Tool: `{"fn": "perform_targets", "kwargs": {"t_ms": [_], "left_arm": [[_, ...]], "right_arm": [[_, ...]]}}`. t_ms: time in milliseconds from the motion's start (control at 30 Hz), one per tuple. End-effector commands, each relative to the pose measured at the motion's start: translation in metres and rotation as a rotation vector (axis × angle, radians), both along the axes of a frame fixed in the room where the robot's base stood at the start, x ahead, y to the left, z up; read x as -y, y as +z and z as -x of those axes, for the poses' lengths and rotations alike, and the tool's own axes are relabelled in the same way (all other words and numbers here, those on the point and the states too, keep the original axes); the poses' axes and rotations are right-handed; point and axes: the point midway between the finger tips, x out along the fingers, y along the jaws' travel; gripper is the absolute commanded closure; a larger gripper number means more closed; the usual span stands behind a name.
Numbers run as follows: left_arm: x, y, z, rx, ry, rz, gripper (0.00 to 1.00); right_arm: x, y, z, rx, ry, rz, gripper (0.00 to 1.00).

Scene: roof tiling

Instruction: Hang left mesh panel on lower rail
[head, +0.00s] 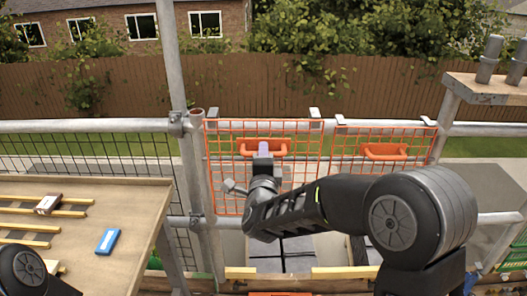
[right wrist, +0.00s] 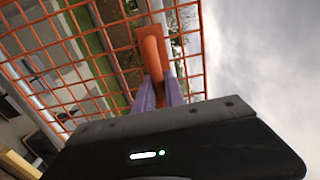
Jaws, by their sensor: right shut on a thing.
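The left mesh panel (head: 227,172) is an orange grid standing upright in the middle of the head view. It has an orange handle (head: 284,147) and pale hooks at its top corners. The hooks are level with a grey rail (head: 150,126); I cannot tell whether they bear on it. My right gripper (head: 263,150) is shut on the handle. In the right wrist view the purple fingers (right wrist: 160,92) close around the handle (right wrist: 152,52), with the mesh behind. A lower grey rail (head: 232,222) runs near the panel's bottom edge. My left gripper is out of view.
A second orange mesh panel (head: 347,150) hangs just to the right, close beside the left one. A scaffold upright (head: 190,175) stands just left. A wooden board (head: 130,186) with battens and a blue item (head: 108,241) lies at left. A plank with metal posts (head: 485,90) is at right.

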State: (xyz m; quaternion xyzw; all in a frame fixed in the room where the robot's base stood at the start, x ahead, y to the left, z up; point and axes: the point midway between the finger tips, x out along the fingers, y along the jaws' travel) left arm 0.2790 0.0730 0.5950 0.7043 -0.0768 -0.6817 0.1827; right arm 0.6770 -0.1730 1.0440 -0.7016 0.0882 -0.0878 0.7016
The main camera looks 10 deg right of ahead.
Motion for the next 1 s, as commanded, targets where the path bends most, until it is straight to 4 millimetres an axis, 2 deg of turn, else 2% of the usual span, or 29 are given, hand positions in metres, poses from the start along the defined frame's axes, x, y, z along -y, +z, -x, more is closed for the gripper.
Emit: {"fn": "perform_targets", "kwargs": {"t_ms": [500, 867, 1000], "left_arm": [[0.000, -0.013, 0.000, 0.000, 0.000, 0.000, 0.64], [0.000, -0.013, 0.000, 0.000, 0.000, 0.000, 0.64], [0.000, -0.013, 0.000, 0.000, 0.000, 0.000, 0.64]], "right_arm": [[-0.011, 0.001, 0.041, 0.003, 0.000, 0.000, 1.00], [-0.011, 0.001, 0.043, 0.003, 0.000, 0.000, 1.00], [-0.006, -0.007, 0.041, 0.001, 0.004, 0.001, 1.00]]}}
